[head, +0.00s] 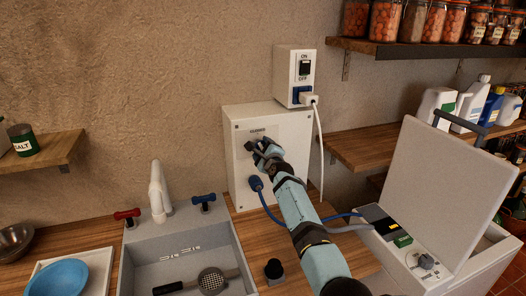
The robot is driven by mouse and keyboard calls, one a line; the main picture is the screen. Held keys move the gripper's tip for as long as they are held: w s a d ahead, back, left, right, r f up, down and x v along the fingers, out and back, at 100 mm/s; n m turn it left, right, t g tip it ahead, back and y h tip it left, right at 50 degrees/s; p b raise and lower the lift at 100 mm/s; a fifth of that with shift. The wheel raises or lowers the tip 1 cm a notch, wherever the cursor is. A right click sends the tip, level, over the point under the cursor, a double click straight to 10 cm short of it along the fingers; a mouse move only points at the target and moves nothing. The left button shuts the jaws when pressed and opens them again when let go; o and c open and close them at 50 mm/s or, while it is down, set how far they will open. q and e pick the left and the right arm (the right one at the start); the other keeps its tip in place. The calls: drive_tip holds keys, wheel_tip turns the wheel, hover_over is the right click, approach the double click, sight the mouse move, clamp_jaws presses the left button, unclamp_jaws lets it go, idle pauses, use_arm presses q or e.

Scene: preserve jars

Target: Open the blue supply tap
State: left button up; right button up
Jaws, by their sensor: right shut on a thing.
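A white box (237,164) stands against the wall at the back of the counter, with a label reading "CLOSED" (258,130) on its front. My right gripper (257,147) is at the box's front, just below that label, shut on what seems to be the supply tap's handle; the gripper hides most of it, so its colour and angle cannot be told. Below it, a blue hose connector (256,184) sits on the box front, and a blue hose (266,207) runs from it behind my arm. My left gripper is not in view.
The sink (182,253) has a white faucet (160,190), a red handle (126,214) and a blue handle (203,198). A switch box (294,63) with a plugged-in cord is above. A white machine (440,170) with its lid raised stands at right.

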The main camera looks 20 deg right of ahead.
drive_tip(key=n, duration=0.3)
drive_tip(key=shift+d+r+n, duration=0.1)
drive_tip(key=shift+r+n, duration=0.1)
drive_tip(key=shift+n, duration=0.2)
drive_tip(key=n, duration=0.4)
drive_tip(key=shift+r+n, duration=0.1)
drive_tip(key=shift+n, duration=0.2)
drive_tip(key=n, duration=0.4)
drive_tip(key=shift+r+b, duration=0.15)
drive_tip(key=shift+b, duration=0.25)
drive_tip(key=n, duration=0.4)
drive_tip(key=shift+r, duration=0.1)
drive_tip(key=n, duration=0.3)
drive_tip(key=shift+r+n+b, duration=0.1)
drive_tip(key=shift+n+b, duration=0.2)
drive_tip(key=shift+n, duration=0.1)
drive_tip(key=n, duration=0.3)
drive_tip(key=shift+n+b, duration=0.3)
drive_tip(key=n, duration=0.4)
drive_tip(key=shift+a+b, duration=0.25)
drive_tip(key=shift+b, duration=0.1)
drive_tip(key=shift+a+n, duration=0.1)
drive_tip(key=shift+n, duration=1.5)
